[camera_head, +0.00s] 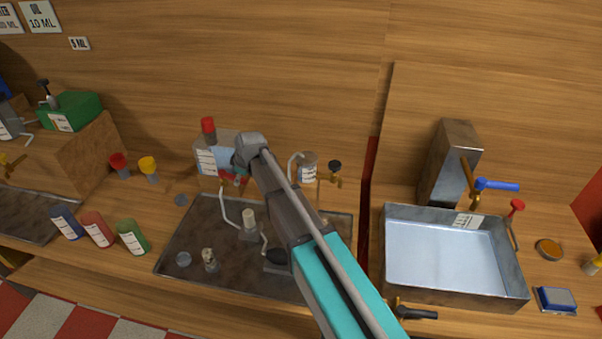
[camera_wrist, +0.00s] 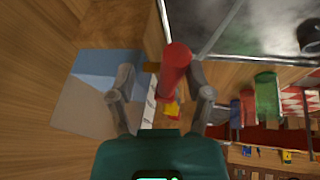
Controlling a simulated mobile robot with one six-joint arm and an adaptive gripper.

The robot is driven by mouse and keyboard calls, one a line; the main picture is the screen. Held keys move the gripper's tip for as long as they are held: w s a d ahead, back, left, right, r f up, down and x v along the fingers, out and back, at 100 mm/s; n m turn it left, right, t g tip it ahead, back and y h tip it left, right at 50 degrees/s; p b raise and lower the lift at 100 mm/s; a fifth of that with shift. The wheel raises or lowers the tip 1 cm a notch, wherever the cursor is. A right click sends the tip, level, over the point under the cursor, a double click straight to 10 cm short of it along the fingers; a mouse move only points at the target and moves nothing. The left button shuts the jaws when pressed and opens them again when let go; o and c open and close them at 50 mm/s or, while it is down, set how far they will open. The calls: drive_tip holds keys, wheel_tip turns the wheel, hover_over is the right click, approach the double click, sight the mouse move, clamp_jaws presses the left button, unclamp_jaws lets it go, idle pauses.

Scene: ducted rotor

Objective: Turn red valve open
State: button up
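The red valve is a tap with a red handle and a brass-coloured body. In the wrist view its red handle (camera_wrist: 174,62) lies between the two fingers of my gripper (camera_wrist: 163,92), close to the right finger. I cannot tell whether they touch. The fingers are apart, on both sides of the handle. In the head view my gripper (camera_head: 238,162) is at the front of a container with blue liquid (camera_head: 207,160), and a bit of the red valve (camera_head: 226,178) shows below it. My arm hides part of this area.
A dark metal tray (camera_head: 185,250) with glassware and tubing lies below my arm. A red-capped piece (camera_head: 208,127) stands on the container. A black-knobbed tap (camera_head: 334,168) is to the right, and a metal sink (camera_head: 450,292) with a blue-handled tap (camera_head: 497,186) is farther right.

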drive_tip(key=s+d+r+n+p, duration=0.1)
drive_tip(key=s+d+r+p, duration=0.1)
drive_tip(key=r+p, duration=0.5)
drive_tip(key=s+d+r+n+p, duration=0.1)
drive_tip(key=d+r+p, duration=0.2)
drive_tip(key=r+p, duration=0.3)
drive_tip(key=shift+s+d+f+m+g+h+b, duration=0.4)
drive_tip(key=shift+s+d+m, duration=1)
drive_tip(key=shift+d, duration=0.95)
drive_tip(key=shift+s+d+f+m+g+h+b, duration=0.2)
drive_tip(key=shift+s+d+f+m, duration=0.45)
drive_tip(key=shift+s+d+m, duration=1.25)
drive_tip(key=shift+s+d+f+m+g+h+b, duration=0.25)
drive_tip(key=shift+s+d+f+m, duration=0.45)
drive_tip(key=shift+d, duration=2.1)
drive_tip(key=shift+s+r, duration=0.25)
drive_tip(key=shift+c, duration=0.2)
